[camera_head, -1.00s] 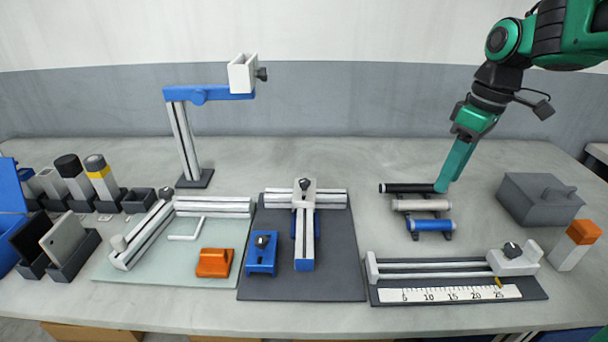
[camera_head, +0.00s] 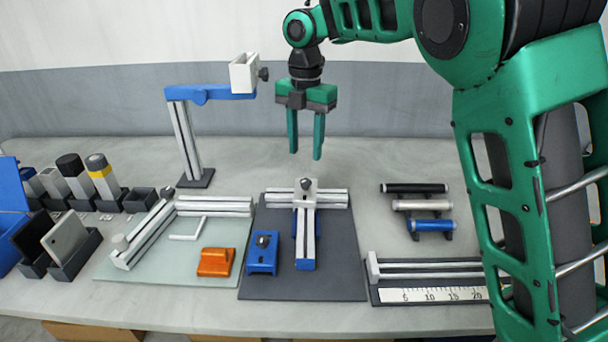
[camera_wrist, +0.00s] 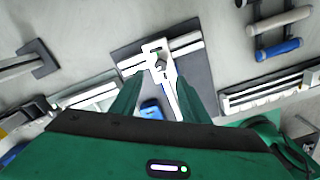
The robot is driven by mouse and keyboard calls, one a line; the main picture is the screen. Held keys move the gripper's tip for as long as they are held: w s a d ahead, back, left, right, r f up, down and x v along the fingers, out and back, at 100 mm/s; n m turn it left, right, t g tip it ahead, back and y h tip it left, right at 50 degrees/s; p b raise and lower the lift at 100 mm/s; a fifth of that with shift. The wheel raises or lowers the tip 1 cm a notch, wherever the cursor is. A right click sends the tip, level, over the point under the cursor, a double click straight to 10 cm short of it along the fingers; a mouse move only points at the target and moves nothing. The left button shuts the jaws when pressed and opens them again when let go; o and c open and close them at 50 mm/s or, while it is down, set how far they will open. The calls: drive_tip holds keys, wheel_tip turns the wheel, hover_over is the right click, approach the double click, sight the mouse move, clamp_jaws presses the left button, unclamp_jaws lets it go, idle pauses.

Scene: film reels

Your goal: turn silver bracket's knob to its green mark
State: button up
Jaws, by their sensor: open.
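A silver bracket (camera_head: 309,197) joins two crossed rails on a dark mat at the middle of the bench. Its dark knob (camera_head: 305,184) stands on it. In the wrist view the bracket (camera_wrist: 154,47) and its knob (camera_wrist: 160,64) show between my fingers. I cannot make out a green mark in either view. My gripper (camera_head: 306,154) is open and empty, pointing down in the air above the bench, over the area of the bracket. It also shows in the wrist view (camera_wrist: 160,85), its fingers apart on either side of the knob.
A blue bracket (camera_head: 262,262) with a dark knob lies left of the rail. A tall stand (camera_head: 187,140) with a blue arm rises at the back left. Rods (camera_head: 420,205) lie on the right. My arm hides the bench's right end.

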sight(306, 180)
wheel_tip(306, 180, down, 8)
drive_tip(key=shift+f, duration=0.25)
